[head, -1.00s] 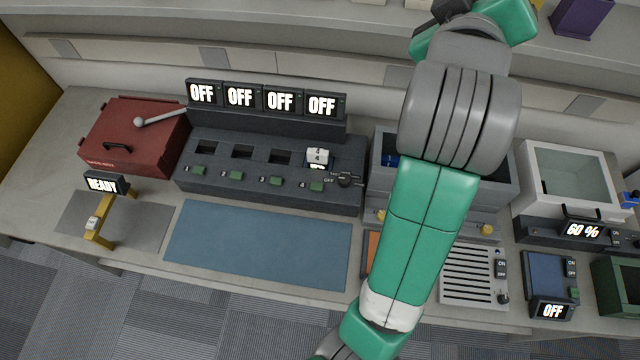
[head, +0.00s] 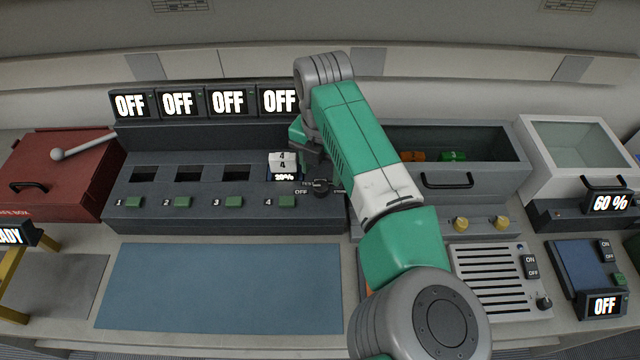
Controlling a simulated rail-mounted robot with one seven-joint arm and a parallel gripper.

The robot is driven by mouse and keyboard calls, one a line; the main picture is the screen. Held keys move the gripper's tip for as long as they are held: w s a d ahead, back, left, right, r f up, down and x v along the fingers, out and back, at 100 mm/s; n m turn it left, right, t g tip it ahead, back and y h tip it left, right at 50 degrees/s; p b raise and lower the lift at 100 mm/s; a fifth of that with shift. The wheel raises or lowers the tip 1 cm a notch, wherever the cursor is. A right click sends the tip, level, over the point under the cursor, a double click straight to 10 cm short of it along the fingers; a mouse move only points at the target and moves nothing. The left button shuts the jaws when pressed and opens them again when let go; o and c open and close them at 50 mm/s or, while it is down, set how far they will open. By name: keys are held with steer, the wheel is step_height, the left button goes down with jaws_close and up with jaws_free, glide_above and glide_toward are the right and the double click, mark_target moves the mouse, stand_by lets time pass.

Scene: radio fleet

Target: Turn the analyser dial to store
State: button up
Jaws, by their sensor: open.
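The analyser (head: 160,213) is a dark grey unit with several slots along its top and numbered green buttons along its front. Its small black dial (head: 320,187) sits at the right end, with OFF on its left, TEST above and the label on its right partly readable as STORE. The exact pointer direction is too small to tell. A white-topped block marked 4 (head: 283,161) stands in the fourth slot, above a small percent readout. My gripper (head: 316,165) is dark, partly hidden by my arm, and hangs just above and behind the dial. It is open; contact with the dial cannot be told.
Several screens reading OFF (head: 228,102) stand behind the analyser. A grey bin (head: 480,185) with orange and green items stands to the right, partly behind my arm. A red box (head: 60,170) is at left. The blue mat (head: 215,285) in front is clear.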

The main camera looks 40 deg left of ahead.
mark_target(320, 185)
step_height(320, 185, down, 5)
steer(key=shift+r+b, duration=0.1)
steer(key=shift+b, duration=0.45)
steer(key=c, duration=1)
steer(key=shift+o, duration=0.2)
steer(key=shift+a+r+p, duration=0.1)
steer(key=shift+p, duration=0.3)
